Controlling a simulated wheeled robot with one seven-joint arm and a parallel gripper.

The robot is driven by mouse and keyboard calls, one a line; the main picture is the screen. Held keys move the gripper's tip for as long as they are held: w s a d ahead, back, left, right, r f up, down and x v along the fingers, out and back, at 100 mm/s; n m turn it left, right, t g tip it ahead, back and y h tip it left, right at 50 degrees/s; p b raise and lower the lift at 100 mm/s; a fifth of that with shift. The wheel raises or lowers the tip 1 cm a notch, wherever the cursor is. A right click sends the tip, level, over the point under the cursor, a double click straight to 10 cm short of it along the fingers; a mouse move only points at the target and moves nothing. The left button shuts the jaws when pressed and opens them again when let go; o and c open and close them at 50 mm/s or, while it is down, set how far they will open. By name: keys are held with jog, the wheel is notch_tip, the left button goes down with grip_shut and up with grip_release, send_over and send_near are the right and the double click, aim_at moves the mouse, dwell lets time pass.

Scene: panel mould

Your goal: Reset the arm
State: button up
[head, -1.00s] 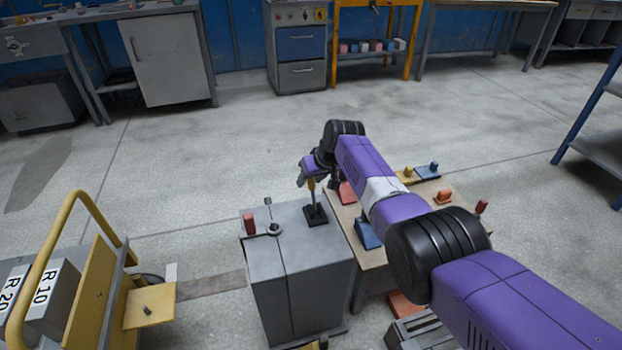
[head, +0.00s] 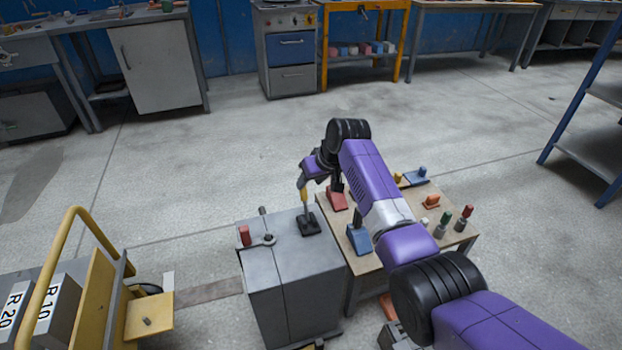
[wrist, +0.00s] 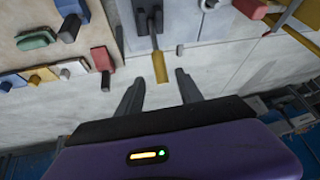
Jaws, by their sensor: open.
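My gripper (wrist: 160,86) is open and empty, its two dark fingers well apart in the wrist view. In the head view it is at the end of my purple arm, above the grey cabinet (head: 292,290). A tool with a yellow handle (wrist: 160,66) stands in a black base (head: 309,224) on the cabinet. The handle's end lies just ahead of the gap between my fingers in the wrist view, and I see no contact. In the head view my gripper is close above the handle (head: 303,194), partly hiding its top.
A red piece (head: 244,235) is on the cabinet. The wooden table (head: 366,262) beside it holds a blue block (head: 358,239), a red block (head: 337,201) and several pegs. A yellow cart (head: 93,300) stands at left. Open floor lies beyond the cabinet.

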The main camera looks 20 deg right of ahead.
dwell(0.6)
jog(key=w+r+t, duration=0.5)
jog(key=r, duration=0.3)
jog(key=s+f+m+t+h, duration=0.1)
jog(key=s+f+t, duration=0.2)
jog(key=s, duration=1.1)
jog(key=s+f+m+t+h, duration=0.1)
jog(key=s+f+t, duration=0.25)
jog(key=s, duration=0.95)
jog(key=s+a+r+g, duration=0.1)
jog(key=s+r, duration=0.1)
jog(key=s, duration=1.7)
jog(key=s+r+g, duration=0.2)
jog(key=s, duration=1.8)
notch_tip(320, 180, up, 17)
jog(key=p, duration=1.7)
jog(key=shift+w, duration=0.25)
